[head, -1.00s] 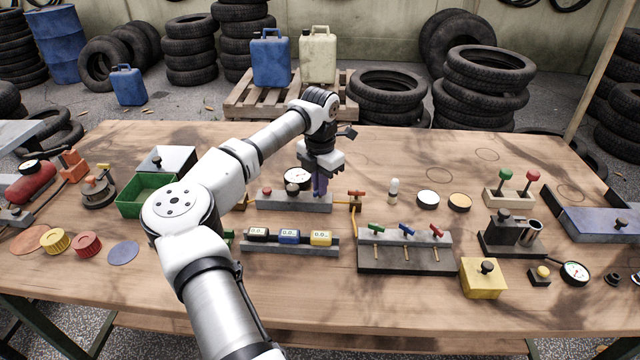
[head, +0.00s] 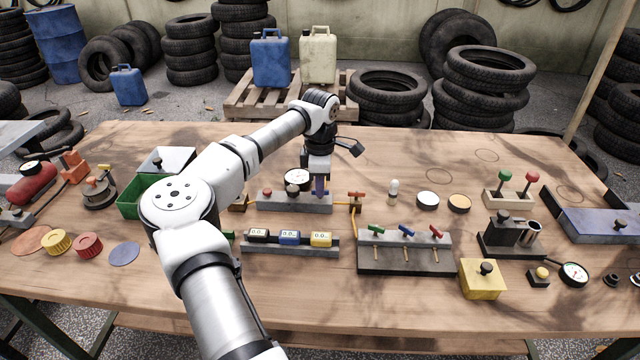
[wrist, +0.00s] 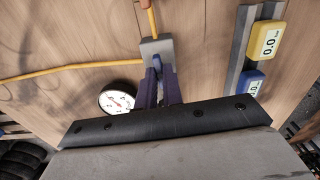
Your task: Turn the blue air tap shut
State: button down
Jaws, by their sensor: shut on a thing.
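My gripper (head: 320,188) points straight down over the right end of the grey gauge block (head: 280,203). Its purple-blue fingers are closed together on a small part there; the wrist view shows the fingertips (wrist: 158,70) meeting over the block's end (wrist: 155,46). The held part is mostly hidden by the fingers; from its place and bluish colour it appears to be the blue air tap. The block's round white gauge (head: 298,178) stands beside the gripper and also shows in the wrist view (wrist: 117,97).
A red tap (head: 357,195) on a yellow hose stands just right of the block. In front are a counter rack (head: 290,248) and a grey rack (head: 405,262) with green, blue and red handles. A green box (head: 128,211) stands to the left.

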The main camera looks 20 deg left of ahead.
jog(key=shift+m, duration=0.4)
jog(key=c, duration=1.5)
grip_release()
jog(key=shift+c, duration=0.2)
notch_tip(320, 180, up, 14)
jog(key=b, duration=0.1)
jog(key=shift+b, duration=0.4)
jog(key=shift+f, duration=0.1)
